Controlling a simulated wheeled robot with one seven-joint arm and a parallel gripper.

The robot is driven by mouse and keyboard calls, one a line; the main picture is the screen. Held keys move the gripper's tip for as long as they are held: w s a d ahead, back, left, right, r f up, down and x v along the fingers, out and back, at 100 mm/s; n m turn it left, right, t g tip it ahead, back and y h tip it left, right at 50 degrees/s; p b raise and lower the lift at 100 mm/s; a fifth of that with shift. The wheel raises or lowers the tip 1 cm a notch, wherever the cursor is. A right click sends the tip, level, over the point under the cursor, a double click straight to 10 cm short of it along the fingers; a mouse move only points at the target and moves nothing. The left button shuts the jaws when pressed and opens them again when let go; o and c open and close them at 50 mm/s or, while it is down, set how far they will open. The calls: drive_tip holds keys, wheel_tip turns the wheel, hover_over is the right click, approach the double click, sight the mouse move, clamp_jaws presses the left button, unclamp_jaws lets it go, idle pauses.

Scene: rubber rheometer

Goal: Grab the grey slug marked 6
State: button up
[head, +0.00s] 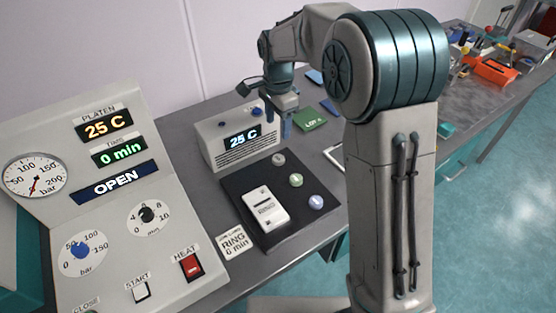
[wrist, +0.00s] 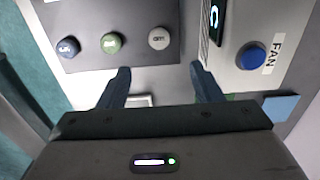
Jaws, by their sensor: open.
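The grey slug (head: 278,159) lies at the far end of a row of three on a dark mat (head: 237,187); its mark is too small to read surely. It also shows in the wrist view (wrist: 158,38), ahead of the fingers and roughly in line with the gap between them. A green slug (head: 296,180) and a pale blue slug (head: 316,202) lie nearer in the same row. My gripper (head: 278,128) is open and empty, above the bench beyond the grey slug. Its two fingers (wrist: 160,72) are apart, with nothing between them.
A grey 25 C box (head: 241,147) stands close by my gripper. A green card (head: 310,118) lies behind it. The press panel (head: 100,200) fills the left. Space above the slugs looks clear.

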sight(278, 158)
wheel_tip(278, 158, down, 12)
drive_tip(key=shift+d+f+p, duration=0.1)
drive_tip(key=shift+f+p, duration=0.1)
drive_tip(key=shift+p, duration=0.9)
drive_tip(key=shift+c, duration=0.3)
drive_tip(key=c, duration=1)
